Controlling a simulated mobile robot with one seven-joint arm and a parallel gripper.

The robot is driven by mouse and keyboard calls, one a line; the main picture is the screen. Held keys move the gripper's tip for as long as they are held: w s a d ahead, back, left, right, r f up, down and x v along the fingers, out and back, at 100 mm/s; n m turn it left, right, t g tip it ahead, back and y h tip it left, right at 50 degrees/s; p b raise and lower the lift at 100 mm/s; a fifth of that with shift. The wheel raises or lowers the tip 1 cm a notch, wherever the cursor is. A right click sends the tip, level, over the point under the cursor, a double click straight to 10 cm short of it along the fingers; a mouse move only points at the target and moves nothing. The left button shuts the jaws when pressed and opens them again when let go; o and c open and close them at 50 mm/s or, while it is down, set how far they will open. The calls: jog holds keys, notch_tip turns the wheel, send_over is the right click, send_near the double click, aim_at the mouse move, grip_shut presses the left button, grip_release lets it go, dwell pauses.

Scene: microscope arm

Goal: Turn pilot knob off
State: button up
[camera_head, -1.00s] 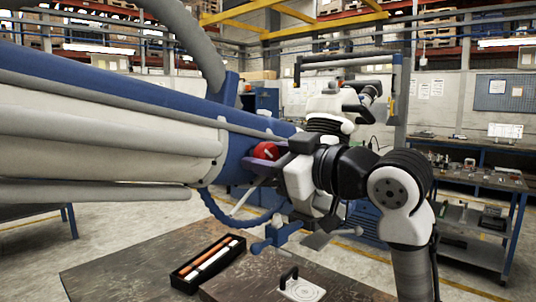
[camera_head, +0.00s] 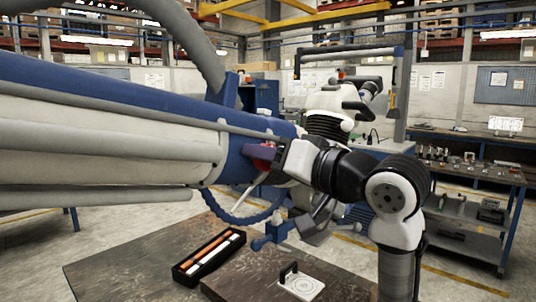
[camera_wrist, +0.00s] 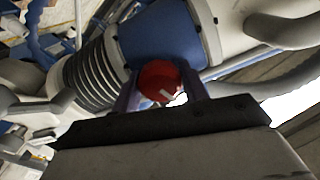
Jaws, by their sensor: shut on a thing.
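The pilot knob (camera_wrist: 160,78) is red and round, with a pale pointer mark slanting towards its lower right edge in the wrist view. It sits on the blue section of the large microscope arm (camera_head: 120,95). In the head view the red knob (camera_head: 264,164) is mostly hidden by my gripper (camera_head: 262,153). My gripper has purple fingers, one on each side of the knob in the wrist view, and is shut on it.
A black tray (camera_head: 190,281) with orange and white rods lies on the dark table (camera_head: 110,275) below. A white plate with a black handle (camera_head: 300,286) is beside it. A workbench (camera_head: 460,165) stands at the right. The large arm fills the left.

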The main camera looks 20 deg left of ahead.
jog(key=shift+m, duration=0.5)
jog(key=o, duration=1)
jog(key=b+v, duration=0.4)
jog(key=v, duration=0.9)
jog(key=shift+s+d, duration=0.1)
jog(key=shift+d, duration=0.3)
jog(key=shift+s, duration=0.1)
